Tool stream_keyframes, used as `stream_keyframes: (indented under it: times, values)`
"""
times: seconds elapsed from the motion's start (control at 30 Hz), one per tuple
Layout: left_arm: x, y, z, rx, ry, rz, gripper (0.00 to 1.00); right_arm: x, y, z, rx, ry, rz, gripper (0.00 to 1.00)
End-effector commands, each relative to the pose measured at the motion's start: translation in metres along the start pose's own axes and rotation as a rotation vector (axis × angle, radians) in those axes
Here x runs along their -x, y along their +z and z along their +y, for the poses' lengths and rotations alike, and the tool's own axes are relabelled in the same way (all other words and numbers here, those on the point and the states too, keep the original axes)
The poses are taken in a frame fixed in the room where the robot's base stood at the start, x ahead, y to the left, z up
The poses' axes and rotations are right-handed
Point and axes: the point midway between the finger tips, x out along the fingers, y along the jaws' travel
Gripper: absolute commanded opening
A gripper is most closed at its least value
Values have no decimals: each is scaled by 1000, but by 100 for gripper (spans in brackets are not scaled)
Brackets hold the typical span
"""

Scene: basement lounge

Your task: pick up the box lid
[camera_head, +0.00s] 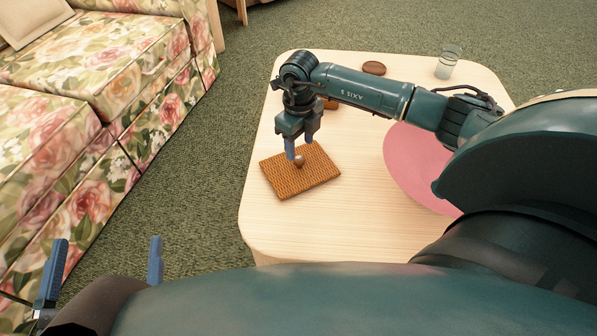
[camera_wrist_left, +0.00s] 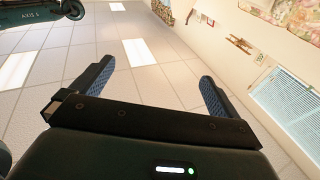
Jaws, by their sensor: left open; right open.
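The box lid (camera_head: 317,175) is a brown woven rectangle with a small round knob (camera_head: 299,161) on top. It lies on the pale wooden table (camera_head: 290,228) in the head view. My right gripper (camera_head: 299,148) points down over the lid, with its open blue fingers close to the knob. I cannot tell whether they touch it. My left gripper (camera_head: 103,262) is open and empty at the lower left, away from the table. Its two fingers also show in the left wrist view (camera_wrist_left: 157,80), pointing up towards the ceiling with nothing between them.
A pink round mat (camera_head: 408,165) lies on the table's right side, partly behind my arm. A brown oval object (camera_head: 374,68) and a clear glass (camera_head: 448,62) stand at the back. Another brown object (camera_head: 331,104) is partly hidden behind my right gripper. A floral sofa (camera_head: 95,85) is at left.

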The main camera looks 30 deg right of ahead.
Motion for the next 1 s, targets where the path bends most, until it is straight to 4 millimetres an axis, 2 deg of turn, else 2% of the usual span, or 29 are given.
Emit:
stream_keyframes:
  times: [0.03,0.27,0.43,0.57,0.8,1.0]
  values:
    - [0,1,0,4,1,4,100,-7,0,0,0,1,0,52]
    - [0,3,1,18,3,9,100,-20,1,-1,1,2,0,52]
    - [0,11,3,52,7,22,100,-46,6,-6,0,3,0,52]
    - [0,7,4,72,12,36,100,-62,6,-6,2,2,-1,52]
    - [-4,-7,4,65,22,68,100,-62,6,-7,2,2,-2,52]
    - [-4,-6,4,63,26,66,100,-62,6,-7,2,2,-2,36]
